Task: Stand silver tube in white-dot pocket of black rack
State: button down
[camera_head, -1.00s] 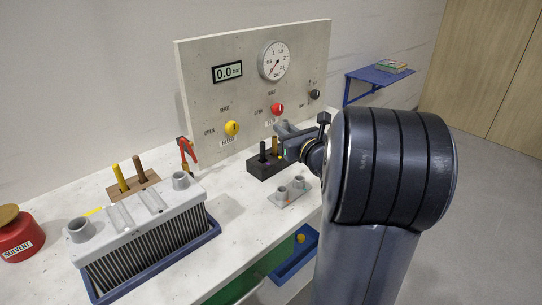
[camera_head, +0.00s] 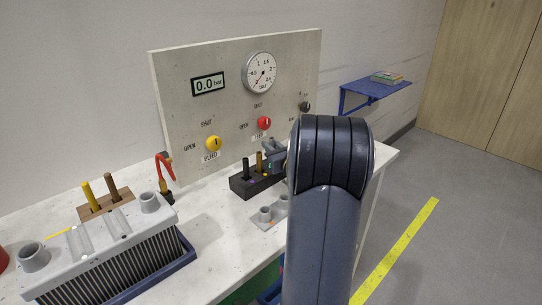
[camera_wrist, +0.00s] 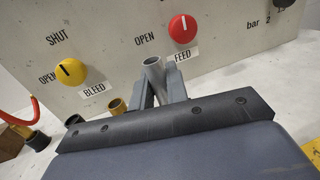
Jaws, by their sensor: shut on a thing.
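My gripper (camera_wrist: 157,92) is shut on the silver tube (camera_wrist: 153,72), whose open upper end shows above the fingers in the wrist view. The tube's lower end is hidden behind my gripper. In the head view my gripper (camera_head: 274,152) is at the right end of the black rack (camera_head: 241,185), partly hidden by my arm. A brass tube (camera_head: 259,161) and a dark tube (camera_head: 246,167) stand in the rack, left of my gripper. The white dot cannot be made out, and whether the silver tube is inside a pocket cannot be told.
The upright panel stands close behind the rack, with a yellow knob (camera_head: 213,143) and a red knob (camera_head: 264,122). A grey fixture with cups (camera_head: 265,214) lies in front of the rack. A finned grey block (camera_head: 110,250) and a red-handled tool (camera_head: 164,178) are at left.

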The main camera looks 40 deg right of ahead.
jog(key=shift+f, duration=1.3)
jog(key=shift+f+b, duration=0.2)
jog(key=shift+b, duration=0.1)
jog(key=c, duration=1.4)
grip_release()
jog(key=shift+r, duration=0.1)
jog(key=shift+r+p, duration=0.2)
jog(key=shift+p, duration=0.1)
jog(key=s, duration=0.4)
jog(key=s+a, duration=0.1)
jog(key=s, duration=0.7)
jog(key=shift+a+f+b, duration=0.1)
jog(key=shift+a+b, duration=0.25)
jog(key=shift+a, duration=0.05)
